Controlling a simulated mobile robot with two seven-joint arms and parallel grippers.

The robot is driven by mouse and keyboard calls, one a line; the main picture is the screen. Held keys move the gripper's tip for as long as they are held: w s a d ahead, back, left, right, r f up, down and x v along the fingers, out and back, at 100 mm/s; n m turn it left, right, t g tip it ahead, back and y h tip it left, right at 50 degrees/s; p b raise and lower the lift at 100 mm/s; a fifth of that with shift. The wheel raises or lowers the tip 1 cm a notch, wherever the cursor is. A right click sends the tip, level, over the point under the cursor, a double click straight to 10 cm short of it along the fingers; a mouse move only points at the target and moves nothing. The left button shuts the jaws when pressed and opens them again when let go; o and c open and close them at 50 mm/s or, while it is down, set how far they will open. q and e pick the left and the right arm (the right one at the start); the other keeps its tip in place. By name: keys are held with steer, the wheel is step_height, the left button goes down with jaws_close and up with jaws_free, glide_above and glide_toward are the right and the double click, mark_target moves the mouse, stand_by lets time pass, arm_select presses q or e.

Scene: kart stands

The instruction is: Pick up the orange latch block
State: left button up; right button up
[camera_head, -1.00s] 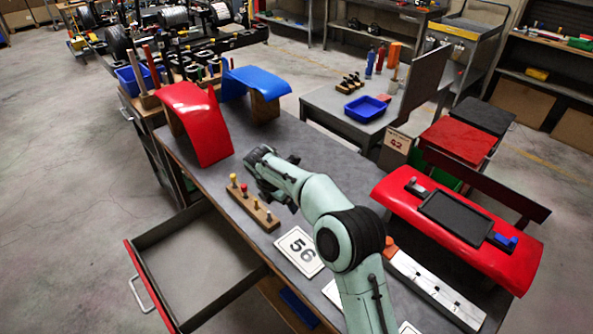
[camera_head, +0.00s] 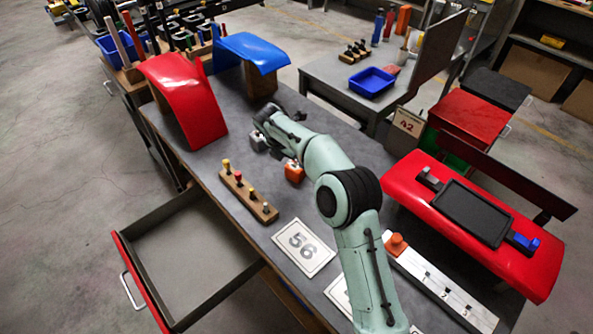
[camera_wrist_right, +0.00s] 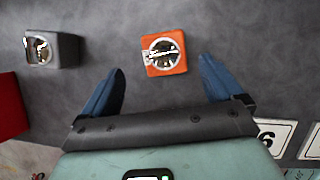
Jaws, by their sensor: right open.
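The orange latch block (camera_head: 294,172) is a small orange cube on the grey table, just beside my right gripper (camera_head: 277,152) in the head view. The right wrist view shows the block (camera_wrist_right: 164,54) with a round metal-looking piece on its face. It lies ahead of my right gripper (camera_wrist_right: 160,76), roughly between the lines of the two blue fingers, which are spread and empty. A grey block (camera_wrist_right: 52,49) of similar shape lies to its left, also seen in the head view (camera_head: 258,142). My left gripper is not in view.
A red curved panel (camera_head: 185,98) and a blue one (camera_head: 252,52) stand at the far end. An orange piece (camera_head: 396,244) sits on a white strip (camera_head: 440,289). An open drawer (camera_head: 185,262) juts out left.

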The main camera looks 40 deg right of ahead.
mark_target(298, 164)
steer(key=shift+x, duration=0.9)
steer(key=x, duration=0.4)
steer(key=shift+s+d+f, duration=0.2)
steer(key=shift+s+d, duration=0.05)
steer(key=shift+d, duration=0.15)
steer(key=shift+w+d+f, duration=0.1)
steer(key=shift+d+f, duration=0.05)
steer(key=shift+f, duration=0.2)
steer(key=shift+r, duration=0.1)
steer(key=c, duration=1.2)
